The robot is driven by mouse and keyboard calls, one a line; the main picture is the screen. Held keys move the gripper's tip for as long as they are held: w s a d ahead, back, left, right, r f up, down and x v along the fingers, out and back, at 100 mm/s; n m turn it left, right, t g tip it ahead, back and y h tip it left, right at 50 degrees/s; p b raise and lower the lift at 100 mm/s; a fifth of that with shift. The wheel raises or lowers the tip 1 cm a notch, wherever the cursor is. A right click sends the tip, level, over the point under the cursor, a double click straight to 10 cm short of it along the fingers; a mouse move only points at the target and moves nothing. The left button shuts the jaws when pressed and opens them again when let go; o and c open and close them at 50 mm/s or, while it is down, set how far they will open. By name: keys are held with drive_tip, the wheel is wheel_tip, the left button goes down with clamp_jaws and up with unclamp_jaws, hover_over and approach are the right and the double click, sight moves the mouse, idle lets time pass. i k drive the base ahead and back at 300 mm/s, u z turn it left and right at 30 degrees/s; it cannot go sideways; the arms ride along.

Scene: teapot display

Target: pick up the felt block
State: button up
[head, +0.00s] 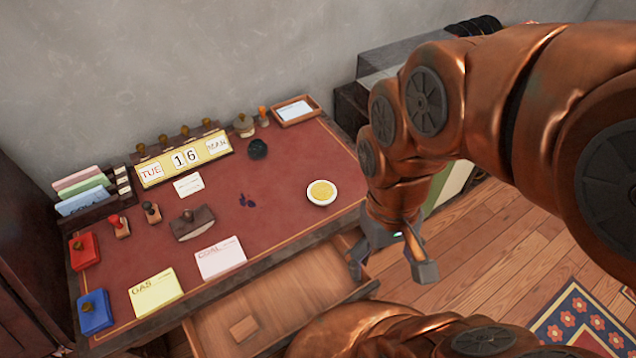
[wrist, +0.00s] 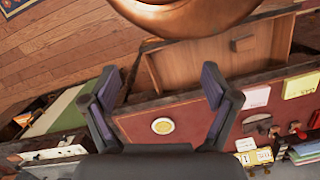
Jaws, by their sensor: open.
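A small tan block (head: 243,327) lies in the open desk drawer (head: 330,282), near its front left. It also shows in the wrist view (wrist: 243,43), at the upper right. A dark brown block with a knob (head: 193,222) stands on the red desk top. I cannot tell for certain which of these is the felt block. My gripper (head: 391,270) is open and empty, pointing down near the desk's right front edge, well right of both blocks. In the wrist view its two fingers (wrist: 160,86) are spread apart with the desk edge beyond them.
The desk top (head: 270,195) holds a yellow-filled white dish (head: 321,192), a calendar (head: 184,158), red (head: 84,250) and blue (head: 95,312) boxes, stamps, cards and a small wooden tray (head: 295,110). The drawer juts out in front. Wooden floor (head: 500,240) lies to the right.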

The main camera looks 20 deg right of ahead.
sight(248, 327)
drive_tip(key=z, duration=0.9)
drive_tip(key=k, duration=1.55)
drive_tip(key=u, duration=2.1)
drive_tip(key=i, duration=0.5)
drive_tip(key=z, duration=0.05)
